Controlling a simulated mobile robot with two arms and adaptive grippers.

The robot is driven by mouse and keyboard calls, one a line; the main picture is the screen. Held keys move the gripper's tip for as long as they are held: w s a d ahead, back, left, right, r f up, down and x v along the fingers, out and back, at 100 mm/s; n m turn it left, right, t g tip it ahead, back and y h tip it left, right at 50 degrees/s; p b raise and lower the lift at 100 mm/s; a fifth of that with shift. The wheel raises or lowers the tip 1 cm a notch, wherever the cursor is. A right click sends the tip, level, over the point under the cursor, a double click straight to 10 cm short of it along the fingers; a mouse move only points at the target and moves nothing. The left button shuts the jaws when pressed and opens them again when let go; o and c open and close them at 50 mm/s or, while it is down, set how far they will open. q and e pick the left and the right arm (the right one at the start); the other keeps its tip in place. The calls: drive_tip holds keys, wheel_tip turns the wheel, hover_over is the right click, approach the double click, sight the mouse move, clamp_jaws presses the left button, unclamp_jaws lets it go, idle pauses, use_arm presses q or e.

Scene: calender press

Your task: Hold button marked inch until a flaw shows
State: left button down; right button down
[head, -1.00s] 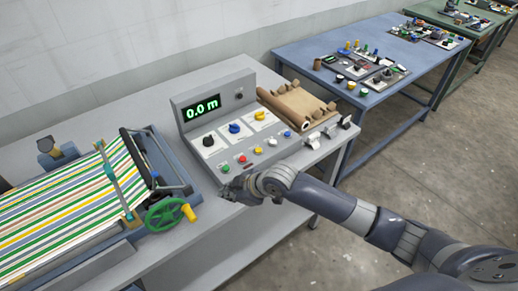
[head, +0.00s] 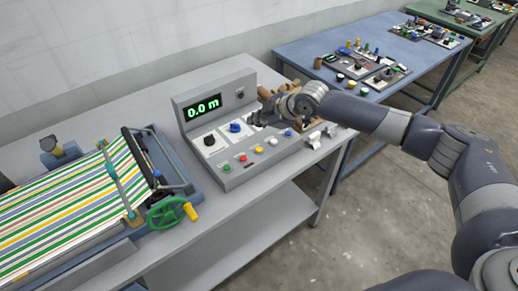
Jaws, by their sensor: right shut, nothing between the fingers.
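The control box (head: 222,182) stands on the grey bench, with a lit display (head: 203,107) reading 0.0 m. Along its front slope sit a green button (head: 227,168), a red button (head: 243,158), a yellow button (head: 259,149), a white button (head: 273,142) and a blue button (head: 288,133). Their markings are too small to read, so I cannot tell which is inch. My right gripper (head: 257,118) is shut and empty over the right end of the panel, hiding the yellow knob there. The striped web (head: 70,210) shows no clear flaw. My left gripper is out of view.
A black knob (head: 209,141) and a blue knob (head: 235,128) sit on the panel's upper part. A green handwheel (head: 165,213) with a yellow handle is beside the web. Small switches (head: 315,140) stand at the bench's right end. A blue table (head: 300,52) stands behind.

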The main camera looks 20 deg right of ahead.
drive_tip(key=shift+f, duration=0.1)
drive_tip(key=b, duration=0.7)
hover_over(258, 151)
wheel_tip(258, 151, down, 6)
drive_tip(key=shift+f, duration=1.35)
drive_tip(key=shift+f, duration=0.4)
drive_tip(key=shift+f+b, duration=0.3)
drive_tip(key=shift+f, duration=0.15)
idle(1.6)
drive_tip(key=shift+r, duration=0.1)
drive_tip(key=shift+r+p, duration=0.75)
drive_tip(key=shift+p, duration=0.1)
